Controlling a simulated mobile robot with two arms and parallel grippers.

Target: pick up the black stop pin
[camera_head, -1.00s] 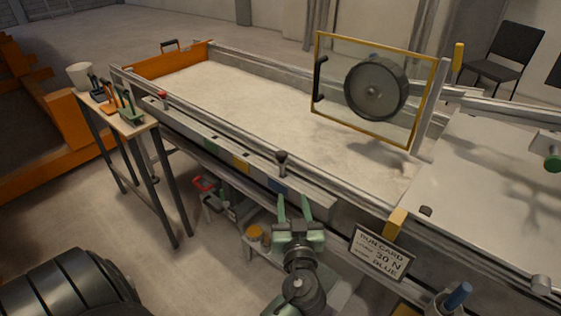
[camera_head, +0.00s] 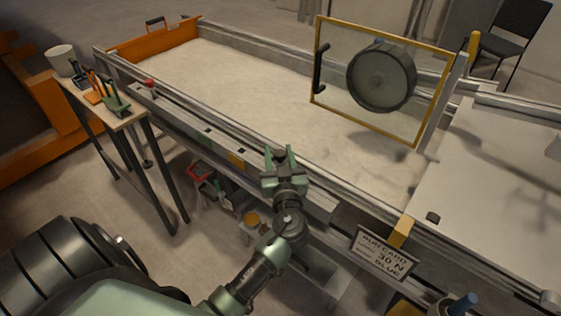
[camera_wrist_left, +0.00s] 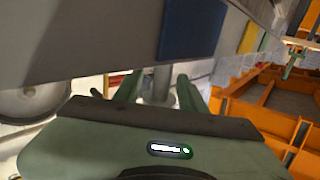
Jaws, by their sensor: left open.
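My left gripper (camera_head: 279,152) is open at the front rail of the sandbed, over the stretch where the black-knobbed stop pin stood in the earlier head view. The pin is now hidden behind the gripper there. In the left wrist view the two green fingers (camera_wrist_left: 160,88) are spread apart. A short grey upright cylinder (camera_wrist_left: 162,86) shows between them, possibly the pin's shank. I cannot tell whether the fingers touch it. A blue patch (camera_wrist_left: 190,28) on the rail lies just beyond. My right gripper is not in view.
The sandbed (camera_head: 230,95) has an orange end wall and a yellow-framed clear panel (camera_head: 335,100) with a wheel. A red knob (camera_head: 149,84) is on the front rail. A run card (camera_head: 383,254) reads "30 N BLUE". A tool stand (camera_head: 125,122) is at left.

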